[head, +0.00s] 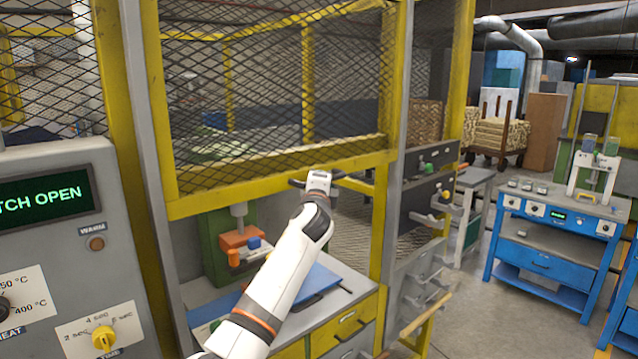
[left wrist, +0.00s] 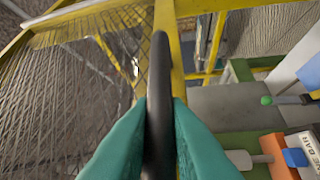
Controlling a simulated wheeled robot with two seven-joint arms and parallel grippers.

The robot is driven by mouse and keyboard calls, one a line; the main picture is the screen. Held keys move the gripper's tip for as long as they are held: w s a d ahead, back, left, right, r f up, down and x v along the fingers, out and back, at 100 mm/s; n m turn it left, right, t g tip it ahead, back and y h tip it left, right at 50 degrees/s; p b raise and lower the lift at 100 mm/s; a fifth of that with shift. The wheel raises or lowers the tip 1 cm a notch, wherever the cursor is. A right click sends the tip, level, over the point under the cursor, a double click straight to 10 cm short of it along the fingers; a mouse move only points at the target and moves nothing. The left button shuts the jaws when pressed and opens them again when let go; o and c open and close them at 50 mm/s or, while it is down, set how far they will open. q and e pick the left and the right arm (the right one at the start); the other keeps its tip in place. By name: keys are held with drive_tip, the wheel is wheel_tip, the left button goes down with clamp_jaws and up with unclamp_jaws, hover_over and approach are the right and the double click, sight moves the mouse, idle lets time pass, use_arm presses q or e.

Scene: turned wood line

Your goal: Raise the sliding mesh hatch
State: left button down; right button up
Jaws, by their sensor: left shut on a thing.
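The sliding mesh hatch (head: 275,95) is a black diamond mesh in a yellow frame. Its yellow bottom rail (head: 225,199) stands above an open gap, through which the bench inside shows. My left gripper (head: 318,180) is at this rail, on its dark handle; the hand hides most of the handle. In the left wrist view, the teal fingers of my left gripper (left wrist: 160,120) are shut on the black handle (left wrist: 160,75), one on each side. The mesh (left wrist: 75,85) is to the left there. My right gripper is not in view.
A control panel (head: 60,250) at the left has a green display ending in "TCH OPEN" (head: 48,198). Below the hatch, a green press with an orange block (head: 242,238) stands on a grey bench. A blue workbench (head: 545,267) is at the right, with clear floor before it.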

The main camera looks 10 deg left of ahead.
use_arm(q)
drive_tip(key=c, duration=1.4)
unclamp_jaws()
drive_tip(key=shift+s+f, duration=0.1)
drive_tip(key=s+d+f+b, duration=0.1)
drive_tip(key=s+b, duration=0.2)
drive_tip(key=s, duration=0.8)
drive_tip(key=shift+s+d+f+b, duration=0.2)
drive_tip(key=shift+s+f+b, duration=0.05)
drive_tip(key=shift+s+b, duration=0.1)
drive_tip(key=shift+w, duration=0.1)
